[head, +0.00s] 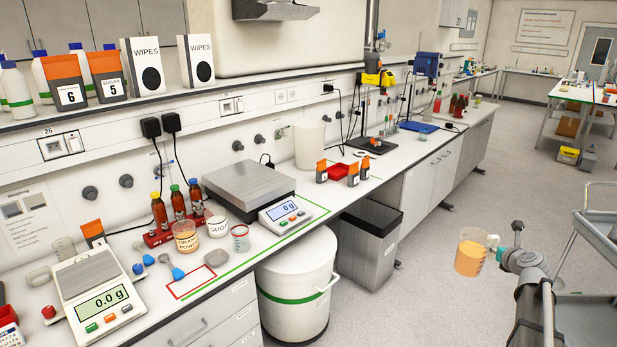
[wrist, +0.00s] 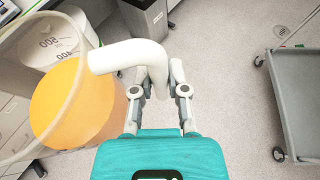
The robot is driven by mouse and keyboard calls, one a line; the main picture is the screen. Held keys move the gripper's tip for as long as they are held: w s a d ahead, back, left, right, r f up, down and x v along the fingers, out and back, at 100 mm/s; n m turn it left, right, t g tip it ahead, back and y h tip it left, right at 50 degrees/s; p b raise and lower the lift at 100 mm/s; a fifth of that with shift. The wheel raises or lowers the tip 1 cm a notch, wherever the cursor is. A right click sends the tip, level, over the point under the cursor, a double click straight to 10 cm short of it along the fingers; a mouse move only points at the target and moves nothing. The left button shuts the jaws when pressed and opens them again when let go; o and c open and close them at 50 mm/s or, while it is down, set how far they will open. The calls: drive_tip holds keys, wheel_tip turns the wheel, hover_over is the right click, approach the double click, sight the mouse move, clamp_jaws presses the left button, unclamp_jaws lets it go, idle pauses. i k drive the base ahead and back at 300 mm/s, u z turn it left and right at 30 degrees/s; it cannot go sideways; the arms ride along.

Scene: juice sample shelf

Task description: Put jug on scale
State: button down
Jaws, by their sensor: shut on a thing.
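The jug (head: 469,256) is clear with orange liquid in its lower part. My gripper (head: 494,243) is shut on its white handle and holds it over the floor, right of the bench. In the wrist view the jug (wrist: 72,95) fills the left side, its handle between my gripper's fingers (wrist: 160,85). A smaller scale (head: 93,294) stands at the front left, also reading 0.0 g. Both plates are bare.
A white bin (head: 300,290) and a grey bin (head: 368,250) stand below the bench edge. A grey cart (wrist: 287,95) is at the right.

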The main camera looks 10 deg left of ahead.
sight(261, 180)
drive_tip(key=z, duration=0.95)
drive_tip(key=i, duration=0.1)
drive_tip(key=u, duration=2.2)
